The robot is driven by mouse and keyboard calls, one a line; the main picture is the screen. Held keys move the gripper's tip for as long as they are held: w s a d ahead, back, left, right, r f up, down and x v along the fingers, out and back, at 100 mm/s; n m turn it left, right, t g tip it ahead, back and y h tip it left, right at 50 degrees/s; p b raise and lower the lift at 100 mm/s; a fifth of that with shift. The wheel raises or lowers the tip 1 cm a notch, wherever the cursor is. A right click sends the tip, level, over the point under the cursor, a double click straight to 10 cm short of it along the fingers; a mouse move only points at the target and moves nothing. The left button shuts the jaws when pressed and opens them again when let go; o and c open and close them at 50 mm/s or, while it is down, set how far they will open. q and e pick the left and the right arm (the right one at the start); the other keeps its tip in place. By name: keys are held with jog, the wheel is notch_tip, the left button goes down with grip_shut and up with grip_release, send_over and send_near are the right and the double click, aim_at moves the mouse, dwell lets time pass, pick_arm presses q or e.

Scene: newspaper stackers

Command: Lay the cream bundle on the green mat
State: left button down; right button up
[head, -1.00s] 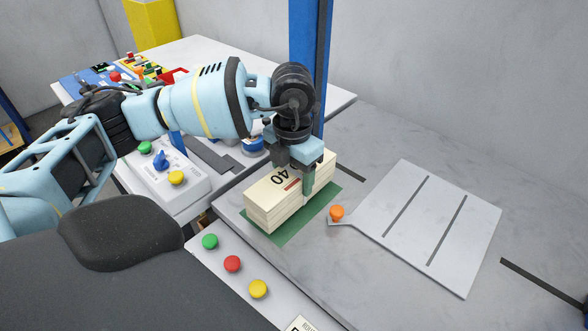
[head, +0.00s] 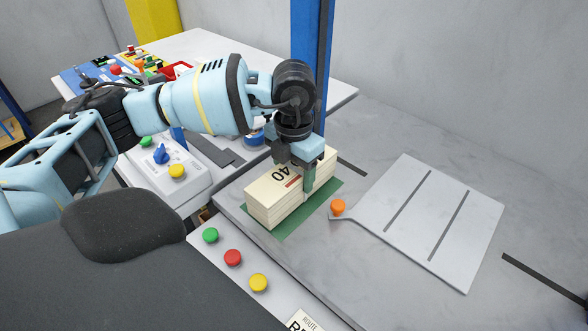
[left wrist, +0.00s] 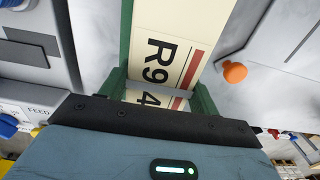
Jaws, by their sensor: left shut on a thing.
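The cream bundle (head: 268,208) is a thick block of paper with dark figures and a red stripe on top. It lies flat over the green mat (head: 292,228), whose strip shows along the bundle's near right side. I cannot tell for sure whether its underside touches the mat. My left gripper (head: 296,170) points down and is shut on the bundle across its width, towards its far end. In the left wrist view the bundle (left wrist: 160,40) shows its printing between the fingers. My right gripper is not in view.
A grey slotted plate (head: 420,220) with an orange knob (head: 338,207) lies right of the mat. A blue post (head: 312,60) stands behind my gripper. Green, red and yellow buttons (head: 233,257) line the near panel. A control box (head: 175,180) stands at left.

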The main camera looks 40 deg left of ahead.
aim_at(294, 169)
pick_arm(q)
jog(key=shift+f, duration=0.15)
jog(key=shift+c, duration=1.6)
grip_release()
jog(key=shift+o, duration=0.2)
jog(key=shift+f, duration=0.1)
jog(key=shift+f, duration=0.1)
notch_tip(294, 169, up, 8)
jog(key=shift+r, duration=0.1)
